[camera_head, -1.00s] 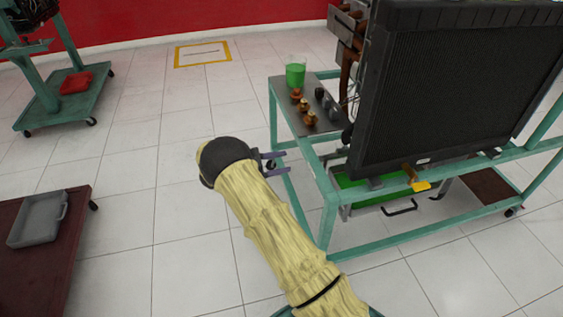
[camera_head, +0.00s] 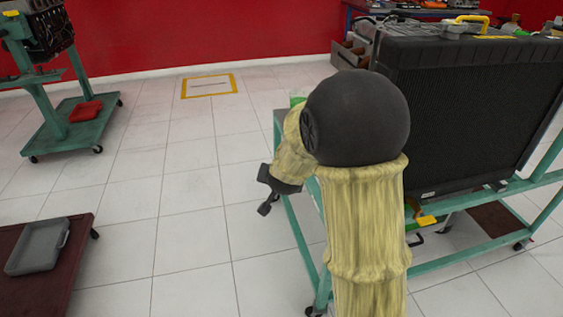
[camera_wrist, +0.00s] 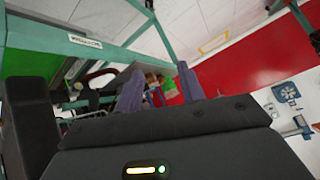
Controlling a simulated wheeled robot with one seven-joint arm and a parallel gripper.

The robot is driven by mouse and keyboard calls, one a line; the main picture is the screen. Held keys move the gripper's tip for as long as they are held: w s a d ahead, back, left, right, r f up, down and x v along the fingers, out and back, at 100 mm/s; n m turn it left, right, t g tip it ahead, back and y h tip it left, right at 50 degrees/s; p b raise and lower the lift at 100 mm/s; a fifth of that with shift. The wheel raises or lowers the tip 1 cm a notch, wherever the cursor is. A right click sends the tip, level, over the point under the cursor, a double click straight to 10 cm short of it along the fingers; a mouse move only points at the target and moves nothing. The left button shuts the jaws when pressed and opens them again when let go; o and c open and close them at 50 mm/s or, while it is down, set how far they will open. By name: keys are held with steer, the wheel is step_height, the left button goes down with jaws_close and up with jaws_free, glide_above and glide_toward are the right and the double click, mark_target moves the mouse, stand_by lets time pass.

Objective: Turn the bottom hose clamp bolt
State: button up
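The bottom hose clamp bolt cannot be made out in either view. The black radiator (camera_head: 470,115) stands upright on the teal engine trainer frame (camera_head: 470,256) at the right of the head view. My raised arm hides much of the trainer's left side, where a hose and clamp could be. My gripper (camera_head: 265,205) hangs in free air left of the frame, tilted downward. In the wrist view my gripper (camera_wrist: 158,80) has its two purple fingers apart. Nothing is clearly held between them; blurred green and brown parts show behind.
A teal beam with a white label (camera_wrist: 85,41) crosses the wrist view. A yellow tag (camera_head: 427,221) hangs below the radiator. A dark red cart with a grey tray (camera_head: 38,247) stands at the left. White floor between the carts is clear.

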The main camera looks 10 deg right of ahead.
steer(key=s+d+f+n+g+y, duration=0.1)
steer(key=s+n+g, duration=0.4)
steer(key=s, duration=1.8)
steer(key=shift+s+d+f+g, duration=0.2)
steer(key=shift+d+f+g, duration=0.3)
steer(key=shift+f+g, duration=0.3)
steer(key=shift+r, duration=0.1)
